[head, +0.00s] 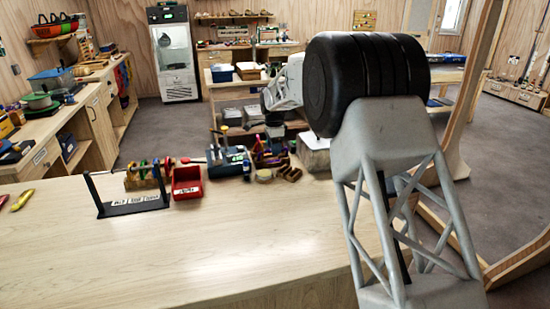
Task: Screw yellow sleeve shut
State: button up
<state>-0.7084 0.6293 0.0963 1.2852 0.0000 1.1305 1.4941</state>
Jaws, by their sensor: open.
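I cannot make out the yellow sleeve for certain at this size. On the bench (200,250), a black stand (135,206) with two uprights and a white label stands at the left. Small coloured pieces of gear, which look like carabiners, show at a wooden rack (140,182) just behind it. My arm rises at the right and reaches away over the bench's back edge.
A red bin (186,183) stands right of the black stand. Tools and a dark blue holder (229,162) line the back edge, with a round tan item (263,176) and brown blocks (289,174) farther right. The front of the bench is clear.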

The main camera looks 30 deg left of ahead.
jog(key=shift+s+d, duration=0.25)
jog(key=shift+s, duration=0.05)
jog(key=shift+f, duration=1.45)
dwell(0.3)
jog(key=shift+w+a, duration=0.5)
jog(key=shift+w, duration=0.05)
jog(key=shift+r, duration=0.1)
dwell(0.5)
jog(key=shift+s+r, duration=0.1)
jog(key=shift+r, duration=1.2)
jog(key=shift+s+d, duration=0.45)
jog(key=shift+s, duration=0.05)
jog(key=shift+f, duration=1.4)
dwell(0.5)
